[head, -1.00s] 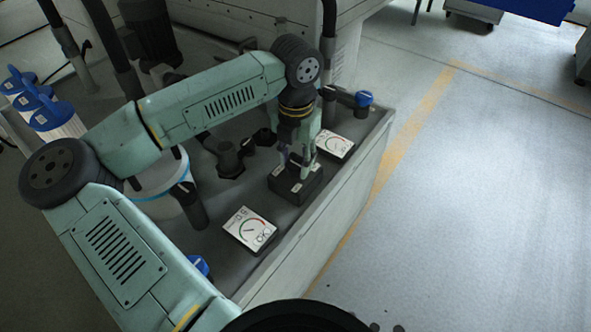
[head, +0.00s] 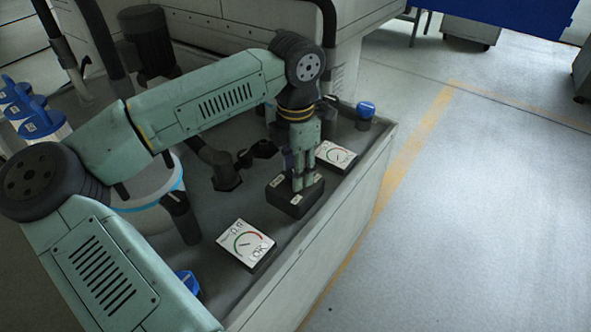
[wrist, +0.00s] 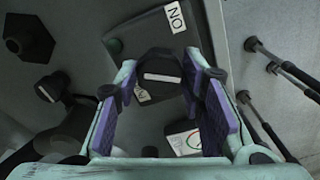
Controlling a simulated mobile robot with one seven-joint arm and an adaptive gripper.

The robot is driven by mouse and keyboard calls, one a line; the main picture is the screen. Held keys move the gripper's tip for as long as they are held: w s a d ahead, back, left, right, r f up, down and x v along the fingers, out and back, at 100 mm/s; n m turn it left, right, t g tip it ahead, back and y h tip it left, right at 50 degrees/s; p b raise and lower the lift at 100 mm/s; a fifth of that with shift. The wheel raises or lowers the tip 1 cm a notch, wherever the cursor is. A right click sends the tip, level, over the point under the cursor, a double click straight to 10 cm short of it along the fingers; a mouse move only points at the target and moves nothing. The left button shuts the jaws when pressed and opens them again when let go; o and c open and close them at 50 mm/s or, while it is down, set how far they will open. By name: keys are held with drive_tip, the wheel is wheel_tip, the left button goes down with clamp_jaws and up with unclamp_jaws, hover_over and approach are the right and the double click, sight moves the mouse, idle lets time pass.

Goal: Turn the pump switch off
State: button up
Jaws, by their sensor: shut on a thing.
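The pump switch is a dark box (head: 286,204) with small white labels on top, standing on the grey deck of the machine unit. My gripper (head: 302,184) points straight down onto it. In the wrist view the two purple-padded fingers (wrist: 163,100) flank the black switch knob (wrist: 162,64) and are shut on it. The knob has a white bar mark, lying roughly crosswise in that view. The ON label (wrist: 175,15) shows clear beyond the knob. A second label (wrist: 142,95) is partly hidden by the knob and finger.
A gauge plate (head: 246,241) reads about 0.0 and shows OK. A second gauge (head: 336,154) stands behind the switch. A blue-capped valve (head: 365,110), black pipe fittings (head: 226,175) and a white canister (head: 150,200) stand around. The floor to the right is open.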

idle(0.3)
drive_tip(key=o, duration=1.1)
drive_tip(key=shift+o, duration=0.2)
wheel_tip(320, 180, up, 12)
drive_tip(key=shift+r, duration=0.1)
